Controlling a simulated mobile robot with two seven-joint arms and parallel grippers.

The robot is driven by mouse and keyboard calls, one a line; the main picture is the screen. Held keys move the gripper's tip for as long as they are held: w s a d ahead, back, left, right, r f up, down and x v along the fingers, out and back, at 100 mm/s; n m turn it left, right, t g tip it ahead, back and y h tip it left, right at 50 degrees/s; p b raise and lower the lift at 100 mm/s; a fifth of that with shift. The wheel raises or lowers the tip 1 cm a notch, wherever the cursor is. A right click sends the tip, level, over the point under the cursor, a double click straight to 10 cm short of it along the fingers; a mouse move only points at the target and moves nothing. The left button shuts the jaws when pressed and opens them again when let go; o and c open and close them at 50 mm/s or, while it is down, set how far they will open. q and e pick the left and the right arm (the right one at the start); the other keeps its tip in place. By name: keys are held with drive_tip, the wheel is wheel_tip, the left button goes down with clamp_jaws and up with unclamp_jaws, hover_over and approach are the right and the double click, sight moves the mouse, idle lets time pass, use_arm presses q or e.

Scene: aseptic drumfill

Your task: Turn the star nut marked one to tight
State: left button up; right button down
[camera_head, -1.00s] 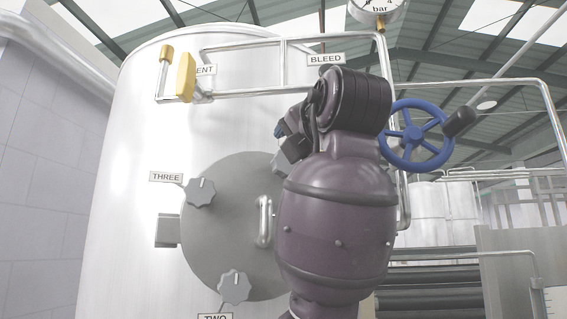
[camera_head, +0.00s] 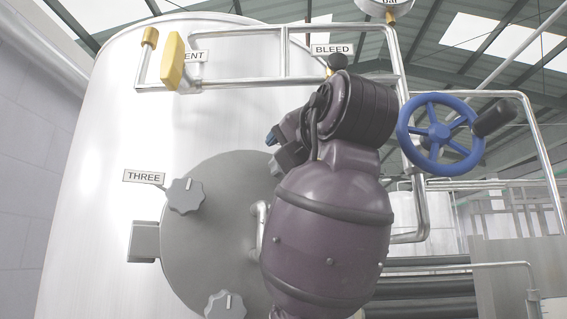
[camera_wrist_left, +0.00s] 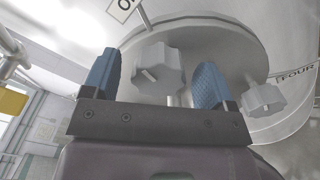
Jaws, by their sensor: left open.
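A grey star nut (camera_wrist_left: 165,76) on the round tank door (camera_wrist_left: 225,50) shows between my left gripper's (camera_wrist_left: 157,78) two blue fingers in the left wrist view. The fingers are open, with a gap on each side of the nut; how far they reach along it is unclear. A tag (camera_wrist_left: 123,8) by this nut is cut off and shows only an "O". In the head view my purple arm hides this nut and most of the left gripper. My right gripper is not in view.
Star nuts marked THREE (camera_head: 186,196) and FOUR (camera_wrist_left: 263,98) sit on the same door, with another nut (camera_head: 224,306) low down. A door handle (camera_head: 259,228), a blue handwheel (camera_head: 440,134) and steel pipes (camera_head: 290,50) stand near my arm.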

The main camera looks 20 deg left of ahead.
use_arm(q)
drive_tip(key=shift+w+a, duration=0.15)
drive_tip(key=shift+w, duration=0.1)
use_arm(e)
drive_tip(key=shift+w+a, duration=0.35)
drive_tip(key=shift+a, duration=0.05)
use_arm(q)
drive_tip(key=shift+c, duration=0.3)
drive_tip(key=c, duration=0.9)
drive_tip(key=shift+o, duration=0.2)
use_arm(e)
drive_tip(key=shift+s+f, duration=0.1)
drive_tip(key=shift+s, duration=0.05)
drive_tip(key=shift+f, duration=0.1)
